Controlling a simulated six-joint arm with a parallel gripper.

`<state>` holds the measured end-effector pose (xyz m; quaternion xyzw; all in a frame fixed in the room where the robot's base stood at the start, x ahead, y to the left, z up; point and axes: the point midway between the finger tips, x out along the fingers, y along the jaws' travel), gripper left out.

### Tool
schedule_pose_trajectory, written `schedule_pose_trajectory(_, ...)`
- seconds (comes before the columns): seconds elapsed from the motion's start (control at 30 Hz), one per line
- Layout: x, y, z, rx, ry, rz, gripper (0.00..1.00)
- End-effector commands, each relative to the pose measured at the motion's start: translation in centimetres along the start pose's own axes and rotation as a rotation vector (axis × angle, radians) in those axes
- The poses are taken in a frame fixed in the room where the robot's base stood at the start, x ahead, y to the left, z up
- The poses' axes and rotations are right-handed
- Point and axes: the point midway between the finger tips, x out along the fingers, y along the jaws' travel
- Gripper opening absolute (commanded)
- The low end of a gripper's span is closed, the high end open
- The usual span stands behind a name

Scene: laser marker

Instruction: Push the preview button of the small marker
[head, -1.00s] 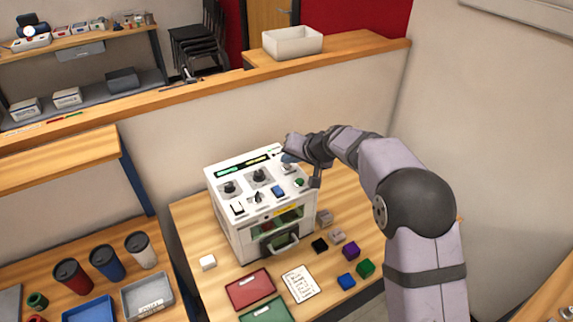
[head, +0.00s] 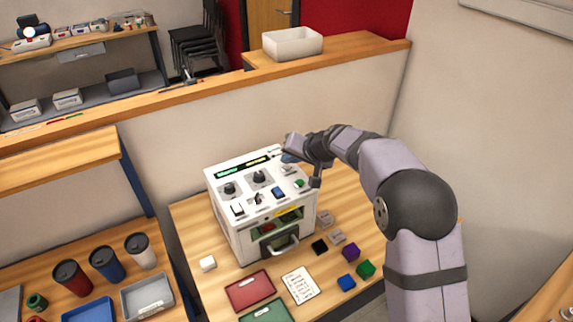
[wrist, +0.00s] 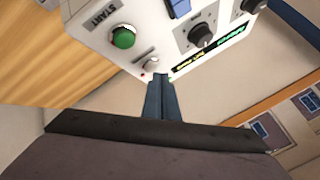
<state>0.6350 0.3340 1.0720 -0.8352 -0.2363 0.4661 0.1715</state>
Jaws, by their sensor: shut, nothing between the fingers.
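The small marker (head: 222,190) is a white box on the wooden table, with dials, buttons and a display on top. In the wrist view its panel (wrist: 95,25) shows a green START button (wrist: 123,37), a blue button (wrist: 178,8) and a black dial (wrist: 202,35). A small pale round button (wrist: 152,62) sits beside my fingertips. No preview label is readable. In the head view my arm partly covers the panel's right back corner.
Red tray (head: 250,290), green tray (head: 268,312), a paper (head: 301,285) and several small blocks lie in front of the marker. A wall stands close behind it. Cups and trays fill the left table.

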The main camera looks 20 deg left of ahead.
Motion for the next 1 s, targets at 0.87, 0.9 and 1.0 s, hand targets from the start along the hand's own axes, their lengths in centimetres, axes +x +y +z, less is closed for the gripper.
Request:
schedule_pose_trajectory(0.87,-2.5,-1.9,-1.9,0.000,0.001,-0.001,0.00)
schedule_pose_trajectory(0.9,-2.8,-2.1,-2.1,0.000,0.002,-0.001,0.00)
schedule_pose_trajectory(1.0,-3.4,-2.5,-2.5,-0.002,0.002,-0.001,0.00)
